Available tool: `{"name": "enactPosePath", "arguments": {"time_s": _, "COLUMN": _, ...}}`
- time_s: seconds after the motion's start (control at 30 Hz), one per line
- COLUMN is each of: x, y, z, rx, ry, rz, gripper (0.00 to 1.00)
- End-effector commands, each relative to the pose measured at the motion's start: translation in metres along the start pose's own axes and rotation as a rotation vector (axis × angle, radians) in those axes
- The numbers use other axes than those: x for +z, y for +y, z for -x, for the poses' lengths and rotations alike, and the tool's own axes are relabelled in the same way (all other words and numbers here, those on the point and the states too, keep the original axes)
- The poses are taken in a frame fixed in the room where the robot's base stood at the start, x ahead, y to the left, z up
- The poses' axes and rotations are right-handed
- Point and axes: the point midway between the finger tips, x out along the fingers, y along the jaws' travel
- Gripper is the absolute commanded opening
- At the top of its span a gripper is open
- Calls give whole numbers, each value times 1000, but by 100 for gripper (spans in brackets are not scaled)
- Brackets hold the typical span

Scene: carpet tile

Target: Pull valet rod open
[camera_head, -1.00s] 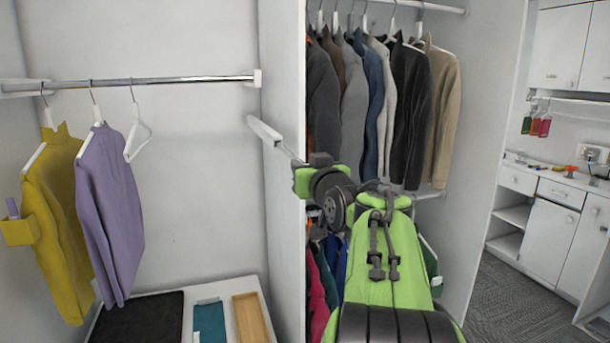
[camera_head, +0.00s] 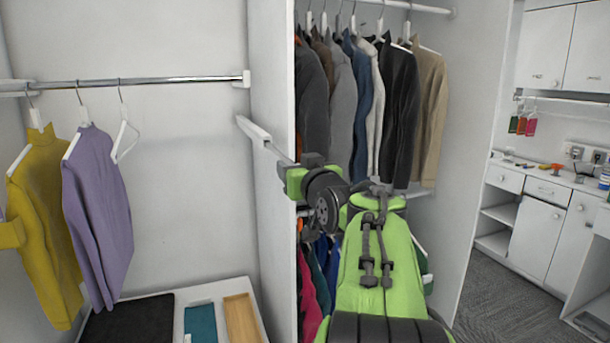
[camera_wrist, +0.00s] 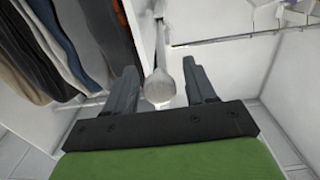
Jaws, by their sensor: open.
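The valet rod (camera_head: 281,154) is a thin metal rod coming out of a white holder (camera_head: 253,129) on the side of the white partition. Its front end is hidden behind my gripper in the head view. In the wrist view, the pale round end of the rod (camera_wrist: 159,92) lies between the two dark fingers of my gripper (camera_wrist: 161,70). The fingers stand open on either side of it, with a visible gap at the right finger. In the head view my green and black wrist is in front of the partition edge, and the fingers cannot be made out clearly.
A yellow sweater (camera_head: 45,215) and a lilac sweater (camera_head: 98,205) hang at the left from a chrome rail (camera_head: 170,81). Jackets (camera_head: 398,110) hang in the right bay behind my arm. The partition (camera_head: 272,60) runs close beside my gripper.

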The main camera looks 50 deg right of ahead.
Motion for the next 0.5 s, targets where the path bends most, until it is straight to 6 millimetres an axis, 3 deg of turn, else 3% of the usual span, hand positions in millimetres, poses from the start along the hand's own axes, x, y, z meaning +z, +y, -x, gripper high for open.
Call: {"name": "enactPosePath", "arguments": {"time_s": 0.5, "x": 1, "y": 0, "z": 132, "rx": 0, "ry": 5, "rz": 0, "gripper": 55}}
